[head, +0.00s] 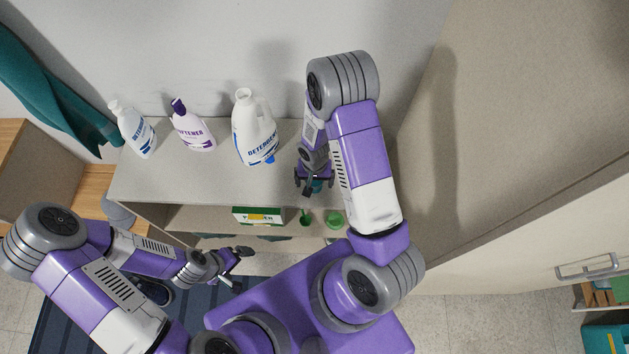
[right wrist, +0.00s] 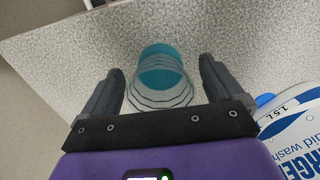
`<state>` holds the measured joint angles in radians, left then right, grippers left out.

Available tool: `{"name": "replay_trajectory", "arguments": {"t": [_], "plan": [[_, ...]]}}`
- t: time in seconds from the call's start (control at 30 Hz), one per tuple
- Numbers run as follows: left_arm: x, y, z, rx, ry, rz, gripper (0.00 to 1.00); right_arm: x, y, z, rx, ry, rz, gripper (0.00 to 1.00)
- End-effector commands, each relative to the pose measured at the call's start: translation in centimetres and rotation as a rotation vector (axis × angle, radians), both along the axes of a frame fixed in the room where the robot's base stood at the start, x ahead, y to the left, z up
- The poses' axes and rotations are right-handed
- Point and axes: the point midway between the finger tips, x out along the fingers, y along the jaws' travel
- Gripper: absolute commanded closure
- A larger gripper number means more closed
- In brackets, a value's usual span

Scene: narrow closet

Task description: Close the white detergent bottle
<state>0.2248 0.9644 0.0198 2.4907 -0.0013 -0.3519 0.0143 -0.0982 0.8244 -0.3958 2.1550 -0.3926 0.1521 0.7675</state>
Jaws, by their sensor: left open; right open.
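The large white detergent bottle (head: 246,122) stands upright on the shelf top, left of my right gripper; its neck shows no coloured cap. Part of its label side shows in the right wrist view (right wrist: 296,138). A teal cap-like piece with a clear ribbed skirt (right wrist: 163,80) is on the speckled surface, between the open fingers of my right gripper (right wrist: 160,88), with gaps on both sides. In the head view the right gripper (head: 314,186) is above the shelf's front edge, mostly hiding the teal piece. My left gripper (head: 242,252) is open and empty, low in front of the shelf.
A softener bottle (head: 194,132) with a purple cap and a smaller white detergent bottle (head: 136,132) stand left on the shelf top (head: 215,185). A green-white box (head: 258,216) and green cups (head: 334,219) sit on the lower shelf. A tall beige cabinet (head: 500,160) bounds the right side.

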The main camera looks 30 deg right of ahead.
Motion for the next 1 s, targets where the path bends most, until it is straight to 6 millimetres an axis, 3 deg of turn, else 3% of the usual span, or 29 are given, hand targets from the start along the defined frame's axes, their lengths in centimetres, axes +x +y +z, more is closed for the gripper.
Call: {"name": "replay_trajectory", "arguments": {"t": [0.1, 0.47, 0.77, 1.0], "plan": [[0.0, 0.0, 0.0, 0.000, 0.000, 0.000, 0.00, 0.0, 0.0, 0.0, 0.000, 0.000, 0.000, 0.06], [0.0, 0.0, 0.0, 0.000, 0.000, 0.000, 0.00, 0.0, 0.0, 0.0, 0.000, 0.000, 0.000, 0.60], [0.0, 0.0, 0.0, 0.000, 0.000, 0.000, 0.00, 0.0, 0.0, 0.3, 0.000, 0.000, 0.000, 0.60], [0.0, 0.0, -0.1, 0.000, 0.000, 0.000, 0.00, 0.1, 0.0, 2.6, 0.000, -0.004, 0.001, 0.60]]}}
